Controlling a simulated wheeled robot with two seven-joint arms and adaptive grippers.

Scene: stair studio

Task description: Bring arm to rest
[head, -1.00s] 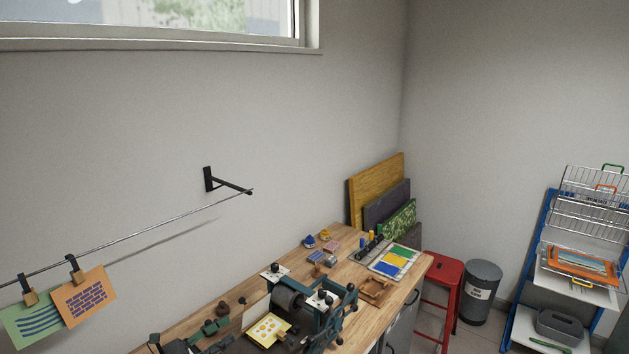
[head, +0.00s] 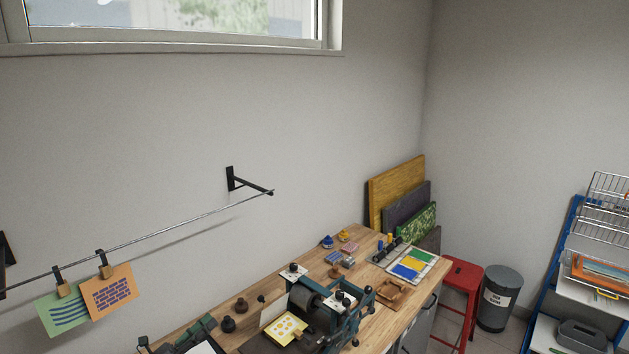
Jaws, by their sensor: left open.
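My left gripper (head: 178,338) is at the bottom edge of the head view, left of centre, over or beside the near left part of the wooden workbench (head: 372,240). It is dark green, open and partly cut off by the picture edge. I see nothing held in it. My right gripper is not in view.
A printing press (head: 345,300) with a yellow print (head: 286,329) is further right. Prints (head: 110,292) hang from a wire (head: 180,229) above left. A red stool (head: 460,275) and grey bin (head: 499,300) stand beyond.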

